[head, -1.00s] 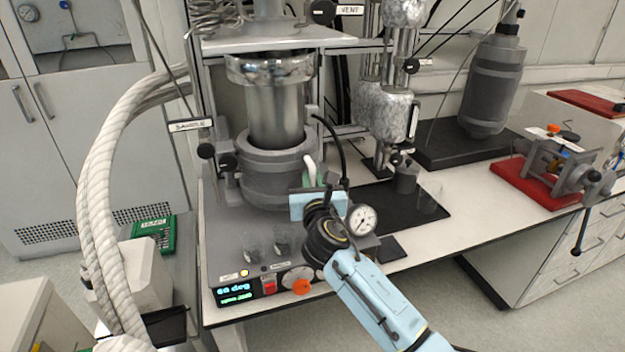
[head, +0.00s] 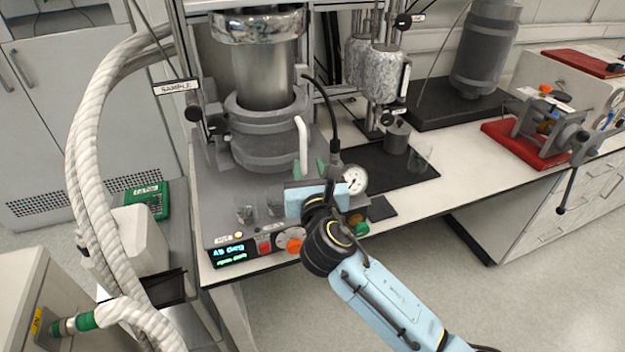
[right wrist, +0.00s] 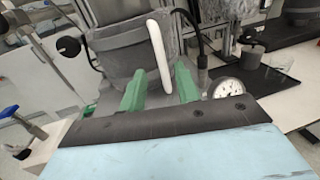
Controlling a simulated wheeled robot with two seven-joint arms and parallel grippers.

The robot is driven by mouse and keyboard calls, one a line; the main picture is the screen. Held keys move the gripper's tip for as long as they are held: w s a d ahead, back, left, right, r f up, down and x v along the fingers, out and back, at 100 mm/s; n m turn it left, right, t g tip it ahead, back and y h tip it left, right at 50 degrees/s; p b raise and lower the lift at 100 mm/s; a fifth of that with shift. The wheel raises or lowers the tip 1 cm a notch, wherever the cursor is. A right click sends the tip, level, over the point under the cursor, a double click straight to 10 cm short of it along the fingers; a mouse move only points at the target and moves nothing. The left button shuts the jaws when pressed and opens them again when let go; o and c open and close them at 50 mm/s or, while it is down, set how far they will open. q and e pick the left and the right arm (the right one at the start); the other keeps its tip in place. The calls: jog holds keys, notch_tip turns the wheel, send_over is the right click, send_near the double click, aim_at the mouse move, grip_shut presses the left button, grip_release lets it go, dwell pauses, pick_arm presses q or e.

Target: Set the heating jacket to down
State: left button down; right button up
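The heating jacket (head: 265,135) is a dark grey cylinder low on the reactor stand, with much of the steel vessel (head: 262,72) bare above it. Its white handle (head: 302,140) stands nearly upright at the jacket's front right. My right gripper (head: 312,168) is at the handle's lower end. In the right wrist view the green fingers of my right gripper (right wrist: 160,78) are apart, with the white handle (right wrist: 159,50) showing between and beyond them. I cannot tell whether they touch it. My left gripper is not in view.
A round pressure gauge (head: 353,180) and a black cable are close right of my right gripper. The control box with a lit display (head: 233,252) and orange knob (head: 290,238) lies below. White braided hoses (head: 85,140) hang at left. A black mat (head: 390,168) lies right.

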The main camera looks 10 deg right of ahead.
jog(key=s, duration=0.4)
jog(key=shift+s+a, duration=0.15)
jog(key=shift+f, duration=0.15)
